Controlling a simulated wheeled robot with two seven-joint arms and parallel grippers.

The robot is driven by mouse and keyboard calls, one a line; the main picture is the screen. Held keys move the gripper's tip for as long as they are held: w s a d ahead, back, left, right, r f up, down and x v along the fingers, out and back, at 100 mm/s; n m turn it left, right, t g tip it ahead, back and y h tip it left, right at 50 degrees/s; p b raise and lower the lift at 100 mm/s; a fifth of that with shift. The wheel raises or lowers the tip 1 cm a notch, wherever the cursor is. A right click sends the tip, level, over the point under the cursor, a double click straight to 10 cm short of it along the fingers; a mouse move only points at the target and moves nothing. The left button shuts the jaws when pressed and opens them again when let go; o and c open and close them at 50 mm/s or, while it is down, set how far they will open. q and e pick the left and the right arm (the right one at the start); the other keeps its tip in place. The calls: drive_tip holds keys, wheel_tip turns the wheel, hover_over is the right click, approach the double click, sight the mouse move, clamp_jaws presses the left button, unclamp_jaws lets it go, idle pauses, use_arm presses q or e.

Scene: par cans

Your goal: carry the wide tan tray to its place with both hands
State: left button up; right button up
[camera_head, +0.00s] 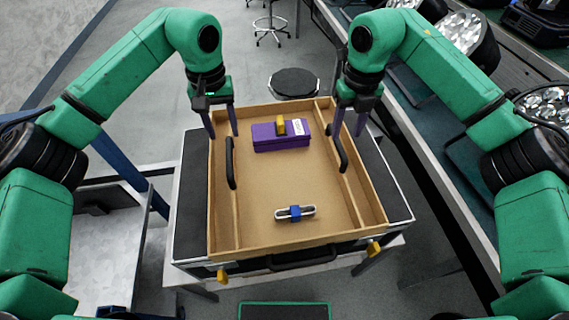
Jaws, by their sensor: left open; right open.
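The wide tan tray (325,228) rests on a dark-topped stand in the middle of the view. It has a black handle on its left side (231,163) and one on its right side (337,150). A purple box with a yellow part on top (270,143) lies at its far end. A small silver item with a blue band (308,212) lies near its front. My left gripper (222,134) is open above the far left part of the tray, beyond the left handle. My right gripper (347,133) is open near the far right side, close to the right handle's far end.
The stand's dark top (189,205) shows left and right of the tray. Two yellow knobs (374,248) are at its front. A long bench with lamps (467,38) runs along the right. A round black stool (295,83) stands behind. A grey surface (105,245) is at left.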

sight(232, 160)
use_arm(q)
wheel_tip(232, 160, down, 13)
drive_tip(key=shift+w+r, duration=0.1)
drive_tip(key=shift+r, duration=0.05)
use_arm(e)
wheel_tip(232, 160, down, 13)
drive_tip(key=shift+w+r, duration=0.1)
drive_tip(key=shift+r, duration=0.1)
use_arm(q)
drive_tip(key=shift+c, duration=0.4)
use_arm(e)
drive_tip(key=shift+c, duration=0.3)
use_arm(q)
clamp_jaws()
use_arm(e)
clamp_jaws()
use_arm(q)
drive_tip(key=shift+r, duration=0.15)
use_arm(e)
drive_tip(key=shift+r, duration=0.15)
